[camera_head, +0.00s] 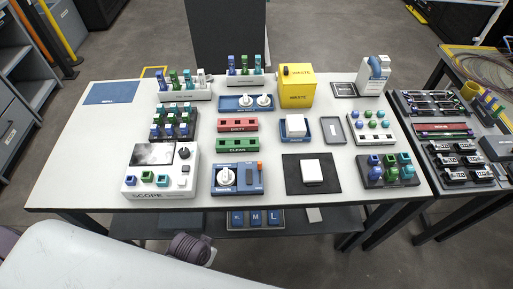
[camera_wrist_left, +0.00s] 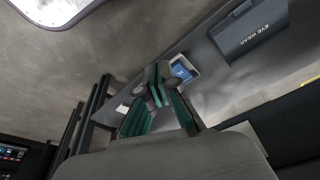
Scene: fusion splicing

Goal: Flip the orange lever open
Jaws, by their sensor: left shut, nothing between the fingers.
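A small orange lever (camera_head: 260,165) stands at the right rear corner of a blue device (camera_head: 237,188) near the table's front edge. The device also carries a white round part (camera_head: 225,177) and a dark knob side. Whether the lever is up or down is too small to tell. My left gripper (camera_wrist_left: 156,84) shows in the left wrist view with its green fingers together, shut and empty. It is away from the lever, which is not in that view. In the head view I cannot make out the left gripper's fingers. My right gripper is not in view.
A white scope (camera_head: 160,189) stands left of the blue device, and a dark mat (camera_head: 293,185) with a white block lies to its right. A green tray (camera_head: 237,145) is behind it. In the left wrist view, an eye wear box (camera_wrist_left: 250,28) sits on a dark shelf.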

